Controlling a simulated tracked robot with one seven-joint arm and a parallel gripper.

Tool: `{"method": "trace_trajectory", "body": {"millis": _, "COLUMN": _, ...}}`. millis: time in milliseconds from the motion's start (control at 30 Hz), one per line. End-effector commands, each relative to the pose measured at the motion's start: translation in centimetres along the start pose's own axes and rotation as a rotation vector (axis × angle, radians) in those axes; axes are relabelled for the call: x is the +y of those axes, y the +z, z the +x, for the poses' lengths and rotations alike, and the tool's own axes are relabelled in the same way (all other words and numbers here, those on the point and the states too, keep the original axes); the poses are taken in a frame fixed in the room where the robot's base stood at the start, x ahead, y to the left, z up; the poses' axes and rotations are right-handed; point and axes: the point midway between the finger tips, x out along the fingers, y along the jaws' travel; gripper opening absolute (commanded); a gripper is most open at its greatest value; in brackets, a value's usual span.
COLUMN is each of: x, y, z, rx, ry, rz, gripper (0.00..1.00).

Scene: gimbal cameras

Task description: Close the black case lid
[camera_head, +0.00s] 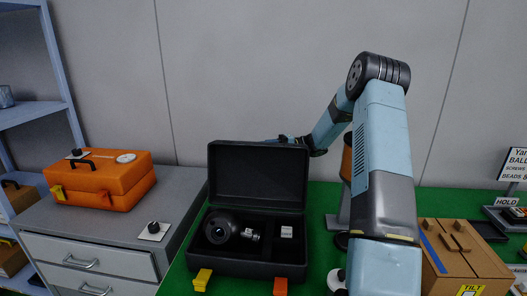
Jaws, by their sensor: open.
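The black case (250,268) sits on the green table with its lid (258,172) standing open, upright at the back. A round black camera-like object (219,228) and small pale pieces (286,231) lie inside the case.
An orange case (103,180) rests on a grey drawer cabinet (95,222) at left. A brown box (462,258) with a blue stripe stands at right. Green table surface (318,205) shows right of the case.

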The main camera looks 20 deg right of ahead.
Motion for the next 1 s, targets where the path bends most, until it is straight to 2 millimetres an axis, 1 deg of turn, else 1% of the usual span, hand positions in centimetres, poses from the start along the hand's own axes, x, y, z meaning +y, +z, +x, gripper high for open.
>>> {"method": "trace_trajectory", "body": {"millis": 200, "x": 0.01, "y": 0.00, "z": 0.04, "rx": 0.000, "ry": 0.000, "rz": 0.000, "gripper": 0.40}}
{"method": "trace_trajectory", "body": {"millis": 233, "x": 0.01, "y": 0.00, "z": 0.03, "rx": 0.000, "ry": 0.000, "rz": 0.000, "gripper": 0.38}}
{"method": "trace_trajectory", "body": {"millis": 633, "x": -0.04, "y": -0.01, "z": -0.01, "rx": 0.000, "ry": 0.000, "rz": 0.000, "gripper": 0.00}}
{"method": "trace_trajectory", "body": {"millis": 1000, "x": -0.15, "y": -0.05, "z": -0.05, "rx": 0.000, "ry": -0.001, "rz": 0.002, "gripper": 0.00}}
